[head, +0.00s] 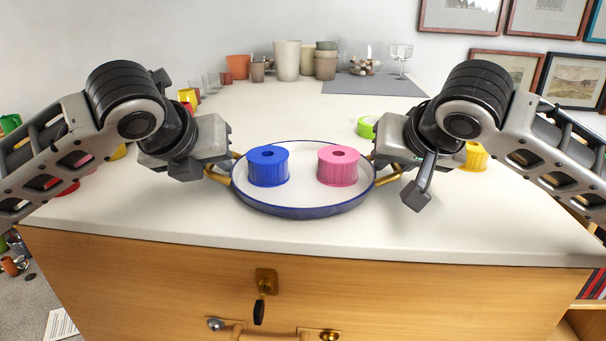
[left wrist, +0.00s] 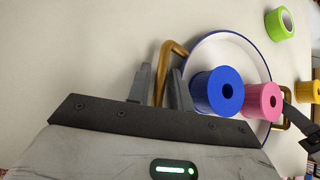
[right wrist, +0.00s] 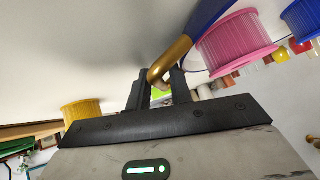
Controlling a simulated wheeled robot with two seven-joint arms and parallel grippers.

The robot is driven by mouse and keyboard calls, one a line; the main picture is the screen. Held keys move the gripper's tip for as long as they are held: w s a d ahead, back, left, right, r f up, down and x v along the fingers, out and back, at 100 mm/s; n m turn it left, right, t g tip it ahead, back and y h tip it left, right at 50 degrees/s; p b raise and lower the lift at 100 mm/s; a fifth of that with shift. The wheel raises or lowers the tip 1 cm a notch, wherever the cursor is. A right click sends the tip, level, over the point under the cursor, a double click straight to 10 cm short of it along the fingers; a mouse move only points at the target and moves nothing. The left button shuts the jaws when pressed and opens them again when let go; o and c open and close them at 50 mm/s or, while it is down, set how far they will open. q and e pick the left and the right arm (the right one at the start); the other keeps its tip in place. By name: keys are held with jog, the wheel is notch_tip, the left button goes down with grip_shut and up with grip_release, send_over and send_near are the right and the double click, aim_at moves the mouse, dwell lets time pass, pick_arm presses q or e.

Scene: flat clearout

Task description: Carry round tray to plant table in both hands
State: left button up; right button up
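The round tray (head: 303,197), white inside with a blue rim, is level over the front of the white-topped surface; I cannot tell whether it touches it. A blue spool (head: 267,167) stands on its left half and a pink spool (head: 338,167) on its right half. My left gripper (head: 218,168) is shut on the left brass handle (left wrist: 165,62). My right gripper (head: 388,170) is shut on the right brass handle (right wrist: 172,57). No table that I can identify as the plant table is in view.
A green tape roll (head: 367,127) lies behind the tray and a yellow spool (head: 474,157) stands right of my right gripper. Pots (head: 287,60) and a grey mat (head: 372,85) are at the back. Below the front edge is a wooden front (head: 150,280) with a key.

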pick_arm(q)
grip_shut()
pick_arm(e)
grip_shut()
pick_arm(q)
jog(key=shift+r, duration=0.2)
pick_arm(e)
jog(key=shift+r, duration=0.2)
